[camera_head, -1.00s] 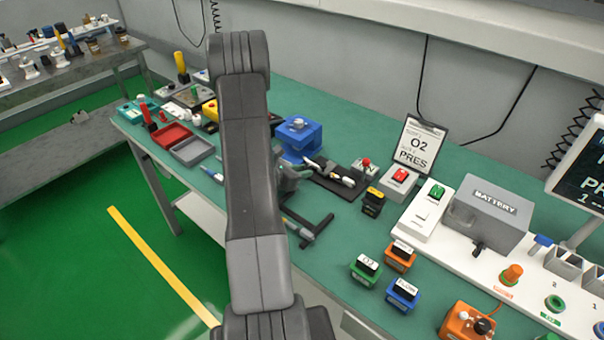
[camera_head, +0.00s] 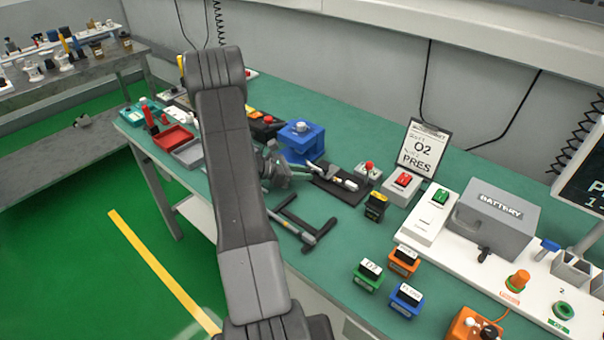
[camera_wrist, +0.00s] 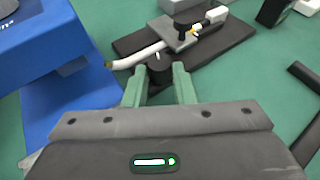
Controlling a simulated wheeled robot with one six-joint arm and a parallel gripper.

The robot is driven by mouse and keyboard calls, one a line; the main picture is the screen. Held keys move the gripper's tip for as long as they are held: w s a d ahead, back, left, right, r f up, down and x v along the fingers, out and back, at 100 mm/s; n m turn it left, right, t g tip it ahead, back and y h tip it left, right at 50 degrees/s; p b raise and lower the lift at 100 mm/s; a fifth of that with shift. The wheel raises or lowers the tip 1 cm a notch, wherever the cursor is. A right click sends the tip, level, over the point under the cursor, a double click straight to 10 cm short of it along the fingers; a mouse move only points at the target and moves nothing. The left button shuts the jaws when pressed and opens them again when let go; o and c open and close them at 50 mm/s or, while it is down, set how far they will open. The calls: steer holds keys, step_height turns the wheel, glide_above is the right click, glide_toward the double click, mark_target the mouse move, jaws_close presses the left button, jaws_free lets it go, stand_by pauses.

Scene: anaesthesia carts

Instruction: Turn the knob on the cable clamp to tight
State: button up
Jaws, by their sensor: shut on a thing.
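The cable clamp (camera_head: 349,196) is a black base on the green bench, with a white cable and a grey plate (camera_wrist: 181,34) on it. In the wrist view, a dark round knob (camera_wrist: 158,68) with a pale mark sits at the near end of the base. My gripper (camera_wrist: 158,84) has its two green-tinted fingers closed on the sides of this knob. In the head view, my gripper (camera_head: 301,173) reaches the left end of the clamp from behind my arm. The fingertips and knob are too small to read there.
A blue block-shaped device (camera_head: 303,147) stands close behind and left of the clamp. A black frame-like holder (camera_head: 314,233) lies in front of it. A yellow-black block (camera_head: 376,207) and red-button box (camera_head: 401,189) are to the right.

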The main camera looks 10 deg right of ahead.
steer(key=o, duration=1)
steer(key=shift+r, duration=0.1)
steer(key=shift+s+n+t+y+p, duration=0.15)
steer(key=shift+n+t+y+p, duration=0.05)
steer(key=shift+n+t, duration=0.55)
steer(key=shift+s+n+t+y+p, duration=0.15)
steer(key=shift+n+t+y+p, duration=0.05)
steer(key=shift+n+t, duration=0.55)
steer(key=shift+s+d+n+t+y+p, duration=0.2)
steer(key=shift+n+t+y+p, duration=0.25)
steer(key=shift+n+t, duration=0.35)
steer(key=shift+s+d+n+t+y+p, duration=0.15)
steer(key=shift+n+t+y+p, duration=0.3)
steer(key=shift+n+t, duration=0.35)
steer(key=shift+s+a+t, duration=0.15)
steer(key=shift+a+t, duration=0.15)
steer(key=shift+a, duration=0.1)
steer(key=b+v, duration=0.2)
steer(key=v, duration=1)
steer(key=shift+b, duration=0.3)
steer(key=shift+s+a+r, duration=0.3)
steer(key=shift+s+a, duration=0.05)
steer(key=shift+a, duration=0.05)
